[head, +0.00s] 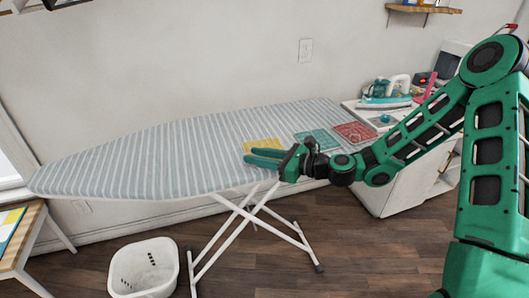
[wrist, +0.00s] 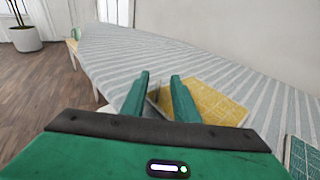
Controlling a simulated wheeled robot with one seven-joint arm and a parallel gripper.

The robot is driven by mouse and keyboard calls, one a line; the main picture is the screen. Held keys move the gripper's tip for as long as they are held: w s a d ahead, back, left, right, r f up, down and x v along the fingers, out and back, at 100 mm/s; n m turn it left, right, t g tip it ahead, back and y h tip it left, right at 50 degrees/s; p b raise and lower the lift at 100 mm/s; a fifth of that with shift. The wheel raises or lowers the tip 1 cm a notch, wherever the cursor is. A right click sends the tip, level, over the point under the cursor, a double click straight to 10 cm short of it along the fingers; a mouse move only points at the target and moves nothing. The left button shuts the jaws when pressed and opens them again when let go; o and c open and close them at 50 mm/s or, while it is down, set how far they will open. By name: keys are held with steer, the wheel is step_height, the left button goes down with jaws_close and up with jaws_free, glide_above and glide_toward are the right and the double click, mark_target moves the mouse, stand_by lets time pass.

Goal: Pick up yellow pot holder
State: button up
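The yellow pot holder (head: 264,145) lies flat on the striped ironing board (head: 150,160), near its front edge. It is partly hidden by my gripper (head: 249,156) in the head view. In the wrist view the yellow pot holder (wrist: 208,100) shows mostly to the right of my fingers, with its left part behind the right finger. My gripper (wrist: 162,78) is open, with a gap between its two green fingers. The fingers reach over the board's front edge beside the pot holder. I cannot tell whether they touch it.
A teal pot holder (head: 318,139) and a red pot holder (head: 355,132) lie to the right on the board. A white cabinet (head: 395,185) with an iron (head: 384,100) stands at the right. A white basket (head: 143,268) is on the floor. The board's left part is clear.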

steer(key=shift+w+a+f, duration=0.1)
steer(key=shift+w+a, duration=0.2)
steer(key=shift+a, duration=0.2)
jaws_close()
